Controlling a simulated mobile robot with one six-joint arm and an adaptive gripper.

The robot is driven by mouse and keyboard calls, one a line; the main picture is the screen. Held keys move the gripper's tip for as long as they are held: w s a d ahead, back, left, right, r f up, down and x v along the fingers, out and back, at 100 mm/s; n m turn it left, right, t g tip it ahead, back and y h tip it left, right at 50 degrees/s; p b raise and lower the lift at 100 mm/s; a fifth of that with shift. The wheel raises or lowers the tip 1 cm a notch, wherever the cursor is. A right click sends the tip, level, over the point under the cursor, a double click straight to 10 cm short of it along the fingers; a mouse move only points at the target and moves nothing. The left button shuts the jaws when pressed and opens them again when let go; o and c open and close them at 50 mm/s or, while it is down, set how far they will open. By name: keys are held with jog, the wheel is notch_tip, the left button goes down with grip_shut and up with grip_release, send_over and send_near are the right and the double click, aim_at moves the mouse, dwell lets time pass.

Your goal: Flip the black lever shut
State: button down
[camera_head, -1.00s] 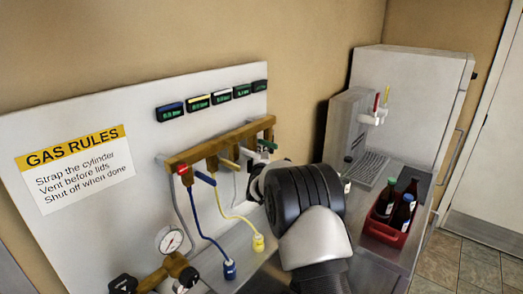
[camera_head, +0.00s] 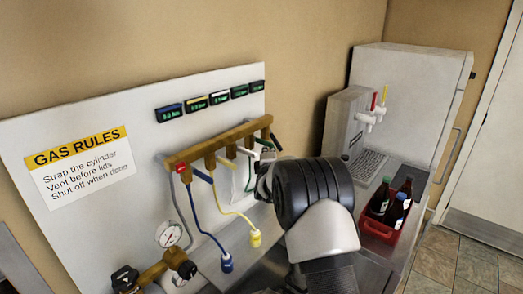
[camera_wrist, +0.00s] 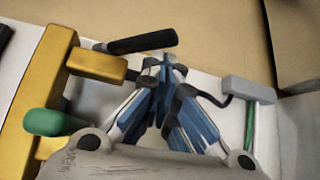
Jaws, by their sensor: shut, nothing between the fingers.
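The black lever (camera_wrist: 142,42) shows at the top of the wrist view. It sticks out to the right from a brass valve (camera_wrist: 97,66) on the manifold. In the head view the black lever (camera_head: 276,142) is a small dark piece at the manifold's far right end. My gripper (camera_wrist: 163,65) is shut and empty. The green lever (camera_wrist: 45,122) is nearer, at the left. In the head view my arm hides most of the gripper.
A grey block (camera_wrist: 249,90) with a green strip stands right of my fingers. A red crate (camera_head: 379,227) of bottles stands to the right.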

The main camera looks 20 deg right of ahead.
jog(key=shift+s+d+r, duration=0.55)
jog(key=shift+s+r, duration=0.15)
jog(key=shift+s, duration=0.1)
jog(key=shift+s, duration=0.1)
dwell(0.3)
jog(key=v, duration=1.2)
jog(key=shift+r, duration=0.1)
